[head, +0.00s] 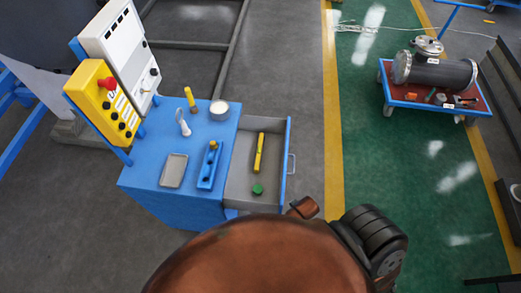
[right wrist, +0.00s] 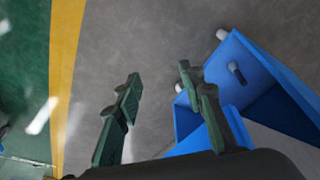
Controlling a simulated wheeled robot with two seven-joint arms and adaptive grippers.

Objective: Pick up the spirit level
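The spirit level appears to be the slim yellow bar (head: 259,152) with dark marks, lying lengthwise in the open grey drawer (head: 240,180) of the blue cabinet (head: 165,205) in the head view. Nothing is holding it. My right gripper (right wrist: 158,82) shows in the right wrist view with its two dark fingers wide apart and nothing between them; grey floor lies beyond. The spirit level cannot be made out in that view. My right gripper does not show in the head view, and my left gripper shows in neither view.
A green round item (head: 257,189) lies in the drawer near the level. The cabinet top holds a grey tray (head: 174,170), a blue holder (head: 209,165), a white cup (head: 219,110) and a yellow-handled tool (head: 190,98). A blue structure (right wrist: 245,85) stands right of my right fingers.

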